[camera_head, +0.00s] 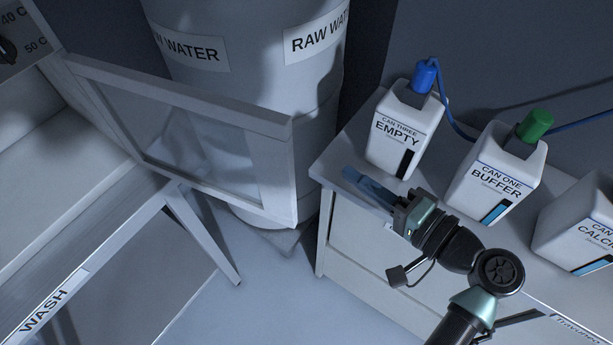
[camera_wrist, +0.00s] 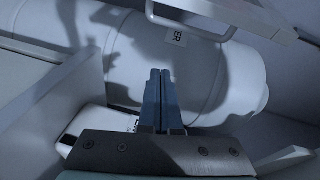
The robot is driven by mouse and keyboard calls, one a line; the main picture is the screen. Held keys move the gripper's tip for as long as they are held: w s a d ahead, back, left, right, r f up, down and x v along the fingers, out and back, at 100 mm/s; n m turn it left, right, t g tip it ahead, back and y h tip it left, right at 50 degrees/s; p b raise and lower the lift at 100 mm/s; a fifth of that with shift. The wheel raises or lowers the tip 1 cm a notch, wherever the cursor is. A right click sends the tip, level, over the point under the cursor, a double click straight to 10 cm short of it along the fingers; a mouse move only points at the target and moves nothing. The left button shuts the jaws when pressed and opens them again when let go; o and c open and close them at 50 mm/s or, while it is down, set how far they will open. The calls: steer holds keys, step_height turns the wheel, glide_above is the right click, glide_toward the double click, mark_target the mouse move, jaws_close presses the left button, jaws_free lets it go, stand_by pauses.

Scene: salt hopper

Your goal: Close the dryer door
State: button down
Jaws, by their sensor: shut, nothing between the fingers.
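The dryer door (camera_head: 185,135) is a light grey frame with a clear pane, at the left in the head view. It stands open, swung out from the dryer body (camera_head: 40,130) toward the raw water barrel. My gripper (camera_head: 348,175) is to the right of the door's free edge, apart from it, over the front left corner of the counter. Its blue fingers are shut and empty. In the wrist view the shut fingers (camera_wrist: 161,75) point toward the white barrel. A pale frame piece at that view's top right may be the door.
The white raw water barrel (camera_head: 260,85) stands behind the door. Can three (camera_head: 403,130), can one (camera_head: 495,175) and another can (camera_head: 580,225) stand on the counter (camera_head: 345,195). A blue cable (camera_head: 447,115) runs from can three. Open floor (camera_head: 275,300) lies between dryer and counter.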

steer(key=a+f+m+y+p, duration=0.1)
steer(key=a+p, duration=0.3)
steer(key=a, duration=0.4)
steer(key=shift+s+a+f+y, duration=0.2)
steer(key=shift+s+y, duration=0.15)
steer(key=shift+y, duration=0.15)
steer(key=shift+s+t, duration=0.1)
steer(key=shift+t, duration=0.2)
